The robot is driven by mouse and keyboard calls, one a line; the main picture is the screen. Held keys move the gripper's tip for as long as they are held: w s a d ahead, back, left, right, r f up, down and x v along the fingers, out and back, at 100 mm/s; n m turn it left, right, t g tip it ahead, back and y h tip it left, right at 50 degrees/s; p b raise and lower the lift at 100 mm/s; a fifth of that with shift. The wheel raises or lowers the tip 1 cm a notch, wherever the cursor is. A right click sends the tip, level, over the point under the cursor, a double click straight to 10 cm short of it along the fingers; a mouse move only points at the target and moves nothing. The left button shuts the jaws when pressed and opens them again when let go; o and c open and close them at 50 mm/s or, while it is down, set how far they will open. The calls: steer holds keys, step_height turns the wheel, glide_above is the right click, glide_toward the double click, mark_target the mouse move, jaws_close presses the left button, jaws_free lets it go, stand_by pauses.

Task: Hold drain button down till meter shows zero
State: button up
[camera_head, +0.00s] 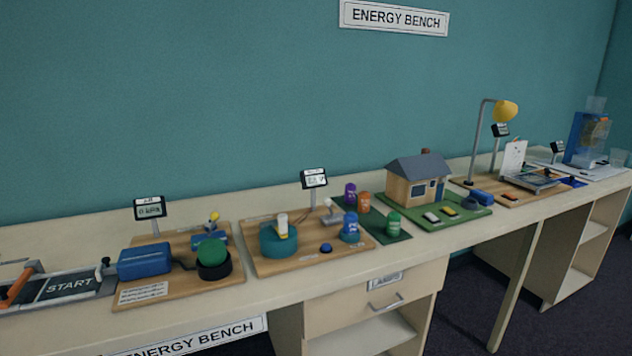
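A wooden board (290,262) on the bench carries a small blue button (325,248), which I take for the drain button; its label is too small to read. A meter (314,179) stands on a post at the back of this board, its reading too small to make out. A teal round base (278,241) with a white and yellow piece is left of the button, and a blue can (350,227) on a teal stand is to its right. Nothing touches the button. My gripper is not in view.
Left is another board with a blue box (145,261), a green dome (211,251) on a black base, and a meter (150,208) seeming to read 0 kPa. Right are several cans on a green mat, a model house (418,177) and a yellow lamp (505,111). The bench's front strip is clear.

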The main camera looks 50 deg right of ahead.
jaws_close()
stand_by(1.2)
